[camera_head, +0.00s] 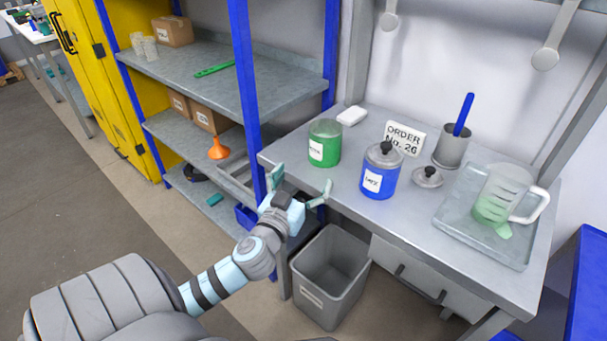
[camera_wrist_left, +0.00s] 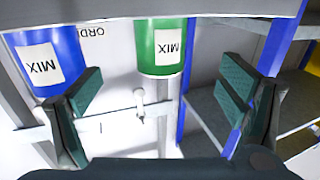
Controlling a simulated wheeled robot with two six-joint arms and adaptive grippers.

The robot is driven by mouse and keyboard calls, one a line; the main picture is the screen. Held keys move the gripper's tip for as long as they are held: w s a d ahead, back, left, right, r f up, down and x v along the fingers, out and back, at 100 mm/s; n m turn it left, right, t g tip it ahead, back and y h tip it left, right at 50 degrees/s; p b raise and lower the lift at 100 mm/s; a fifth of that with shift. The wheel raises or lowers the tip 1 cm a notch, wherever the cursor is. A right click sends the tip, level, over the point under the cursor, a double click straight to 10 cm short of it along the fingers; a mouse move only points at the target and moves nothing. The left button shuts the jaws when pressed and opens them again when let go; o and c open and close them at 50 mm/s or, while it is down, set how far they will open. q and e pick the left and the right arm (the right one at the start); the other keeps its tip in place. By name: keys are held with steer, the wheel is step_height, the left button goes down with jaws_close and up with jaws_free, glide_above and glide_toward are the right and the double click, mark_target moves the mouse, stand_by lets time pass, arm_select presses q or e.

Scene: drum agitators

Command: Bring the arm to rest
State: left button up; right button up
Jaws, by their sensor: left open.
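My left gripper (camera_head: 301,186) is open and empty at the near left edge of the workbench (camera_head: 350,217). It is apart from the green container (camera_head: 325,145), which stands on the bench beyond it. In the left wrist view, its two teal fingers (camera_wrist_left: 163,88) are spread wide with nothing between them. The green container (camera_wrist_left: 160,50) and the blue container (camera_wrist_left: 42,62) with MIX labels appear upside down there, past the fingers. The blue container (camera_head: 378,182) has a grey lid on it in the head view. My right gripper is not in view.
A grey bin (camera_head: 330,279) stands on the floor beside and below my left gripper. A loose lid (camera_head: 427,177), a cup with a blue-handled tool (camera_head: 451,147), an order sign (camera_head: 404,138) and a tray (camera_head: 470,232) with a measuring jug (camera_head: 505,198) are on the bench. Shelves (camera_head: 225,85) stand left.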

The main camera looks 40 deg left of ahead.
arm_select(q)
steer(key=shift+f, duration=0.1)
stand_by(0.4)
steer(key=s+d+f+g, duration=0.3)
steer(key=s+f+g, duration=0.5)
steer(key=s+f, duration=0.4)
steer(key=s+d+f+m+g+h, duration=0.5)
steer(key=s+d+f, duration=0.2)
steer(key=s+d, duration=0.45)
steer(key=s+a+f+g+p, duration=0.1)
steer(key=a+f, duration=0.1)
steer(key=f, duration=0.8)
steer(key=s+a+f+g, duration=0.1)
steer(key=f, duration=0.9)
steer(key=s+f+p, duration=0.1)
steer(key=s+f, duration=0.9)
steer(key=s, duration=0.3)
steer(key=shift+s+a+n+g, duration=0.2)
steer(key=shift+a+n+g, duration=0.1)
steer(key=shift+n+g, duration=0.1)
